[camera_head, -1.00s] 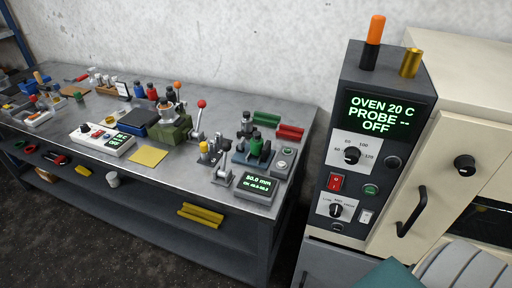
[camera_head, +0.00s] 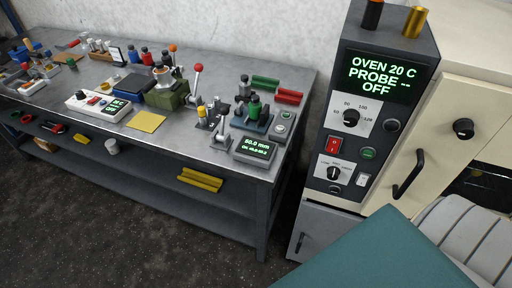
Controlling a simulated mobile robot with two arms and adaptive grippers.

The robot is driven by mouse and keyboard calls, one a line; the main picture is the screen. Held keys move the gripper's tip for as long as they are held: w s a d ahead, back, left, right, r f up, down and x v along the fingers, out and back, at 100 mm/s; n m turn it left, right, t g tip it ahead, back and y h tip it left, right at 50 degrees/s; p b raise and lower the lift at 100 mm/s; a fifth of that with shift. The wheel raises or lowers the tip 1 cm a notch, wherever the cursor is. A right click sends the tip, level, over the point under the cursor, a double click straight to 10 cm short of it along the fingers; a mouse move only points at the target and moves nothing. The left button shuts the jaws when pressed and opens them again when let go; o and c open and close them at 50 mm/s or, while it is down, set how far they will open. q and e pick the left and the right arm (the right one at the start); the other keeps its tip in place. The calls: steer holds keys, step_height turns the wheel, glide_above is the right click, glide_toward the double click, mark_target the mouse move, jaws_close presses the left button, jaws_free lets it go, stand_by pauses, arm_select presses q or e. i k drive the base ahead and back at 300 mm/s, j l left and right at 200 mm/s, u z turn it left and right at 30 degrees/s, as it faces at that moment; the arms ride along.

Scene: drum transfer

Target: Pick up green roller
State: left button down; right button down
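A small green roller (camera_head: 255,106) stands upright on a dark measuring fixture (camera_head: 250,121) near the right end of the grey workbench (camera_head: 185,139). The fixture is beside a display (camera_head: 254,149) reading 50.0 mm. Its lower part is partly hidden by the fixture. Neither of my grippers is in view, so nothing is seen touching the roller.
Green (camera_head: 265,82) and red (camera_head: 289,96) blocks lie behind the fixture. A lever press (camera_head: 173,96) with a red knob stands to its left. An oven (camera_head: 365,110) stands right of the bench. A teal surface (camera_head: 370,252) fills the lower right. Dark floor (camera_head: 120,235) is clear in front.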

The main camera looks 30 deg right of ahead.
mark_target(255, 107)
steer(key=i+j+z, duration=0.1)
steer(key=z, duration=0.3)
steer(key=i+j+z, duration=0.15)
steer(key=z, duration=0.2)
steer(key=i+j+z, duration=0.1)
steer(key=j+z, duration=0.15)
steer(key=z, duration=0.15)
steer(key=i+j+z, duration=0.1)
steer(key=z, duration=0.25)
steer(key=k+j, duration=0.05)
steer(key=j, duration=0.05)
